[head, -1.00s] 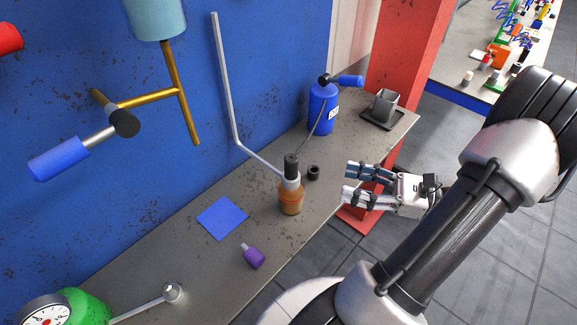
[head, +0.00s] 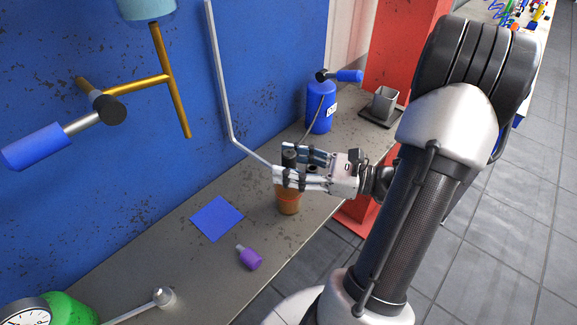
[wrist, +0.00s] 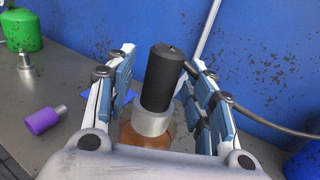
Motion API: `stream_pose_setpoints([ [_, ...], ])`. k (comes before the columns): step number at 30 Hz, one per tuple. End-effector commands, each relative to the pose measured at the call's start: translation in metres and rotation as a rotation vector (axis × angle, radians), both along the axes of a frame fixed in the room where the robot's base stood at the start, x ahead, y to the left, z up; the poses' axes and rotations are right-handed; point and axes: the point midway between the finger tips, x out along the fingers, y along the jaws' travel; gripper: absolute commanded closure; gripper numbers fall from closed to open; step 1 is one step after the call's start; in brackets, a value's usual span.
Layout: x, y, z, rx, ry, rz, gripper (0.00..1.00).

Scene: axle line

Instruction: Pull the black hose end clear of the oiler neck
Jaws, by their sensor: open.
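The black hose end (wrist: 163,78) stands upright on the grey collar of the oiler neck (wrist: 150,124). The amber oiler body (head: 289,202) sits on the bench, partly hidden by my gripper in the head view. My gripper (head: 281,163) is open, with one finger on each side of the hose end. In the wrist view my gripper (wrist: 168,75) shows a gap on the left; the right finger is close to the hose end, and I cannot tell if it touches. The hose (wrist: 250,122) runs off to the right behind the right finger.
A purple bottle (head: 250,258) and a blue sheet (head: 217,218) lie on the bench. A grey bent pipe (head: 221,90) rises behind the oiler. A blue canister (head: 320,108) and a grey cup (head: 384,103) stand farther right. The front bench edge is clear.

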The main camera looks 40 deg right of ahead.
Motion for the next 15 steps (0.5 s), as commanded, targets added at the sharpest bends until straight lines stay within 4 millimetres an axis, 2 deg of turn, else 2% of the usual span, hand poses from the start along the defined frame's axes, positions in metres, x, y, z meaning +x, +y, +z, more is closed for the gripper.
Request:
stream_pose_setpoints([
  [8,0.0023,0.0014,0.0003,0.000,0.000,0.000,0.51],
  [15,0.0022,0.0013,0.0003,0.000,0.000,0.000,0.67],
])
